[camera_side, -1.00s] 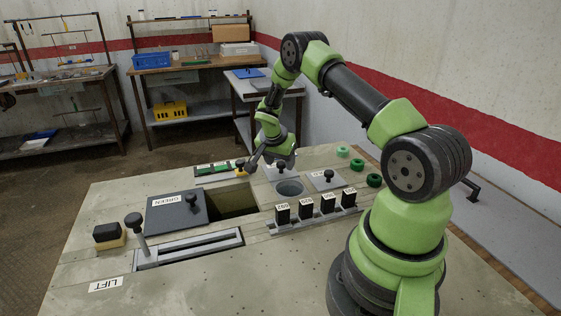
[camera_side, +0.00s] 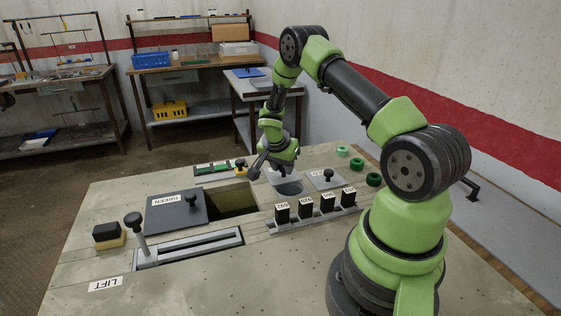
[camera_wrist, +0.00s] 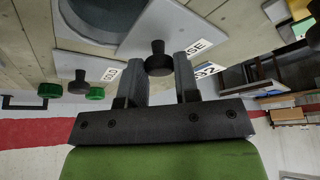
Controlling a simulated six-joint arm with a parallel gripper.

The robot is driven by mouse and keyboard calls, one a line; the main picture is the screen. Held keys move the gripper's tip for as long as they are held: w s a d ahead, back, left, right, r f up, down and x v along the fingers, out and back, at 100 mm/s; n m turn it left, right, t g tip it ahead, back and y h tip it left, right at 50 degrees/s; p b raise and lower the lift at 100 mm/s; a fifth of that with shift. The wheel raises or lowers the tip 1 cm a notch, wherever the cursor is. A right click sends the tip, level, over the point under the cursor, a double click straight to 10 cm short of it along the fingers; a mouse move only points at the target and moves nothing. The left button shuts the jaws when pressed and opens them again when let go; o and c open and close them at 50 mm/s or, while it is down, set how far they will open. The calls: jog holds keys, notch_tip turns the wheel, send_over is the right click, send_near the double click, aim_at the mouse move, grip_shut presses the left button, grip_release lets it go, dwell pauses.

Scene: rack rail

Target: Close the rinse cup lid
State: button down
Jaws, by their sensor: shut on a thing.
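My gripper (camera_wrist: 158,64) is closed around a dark knob (camera_wrist: 158,52) in the wrist view, one finger on each side. The knob stands on a flat grey lid plate (camera_wrist: 160,22) with a partly hidden label. In the side view, my gripper (camera_side: 285,171) is down at this plate, behind the round rinse cup opening (camera_side: 290,188). The cup opening is uncovered in front of the plate. Its dark rim also shows at the top left of the wrist view (camera_wrist: 92,18). The gripper hides the knob in the side view.
A second knobbed lid (camera_side: 326,184) lies to the right of the cup. Several black labelled blocks (camera_side: 305,208) stand in a rail in front. Green rings (camera_side: 373,179) lie at right. A large dark lid (camera_side: 176,212) lies left beside an open tank (camera_side: 232,201).

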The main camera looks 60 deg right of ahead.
jog(key=shift+s+a, duration=0.7)
jog(key=shift+s, duration=0.1)
jog(key=c, duration=0.9)
grip_release()
jog(key=shift+o, duration=0.2)
jog(key=v, duration=1)
jog(key=shift+d, duration=0.1)
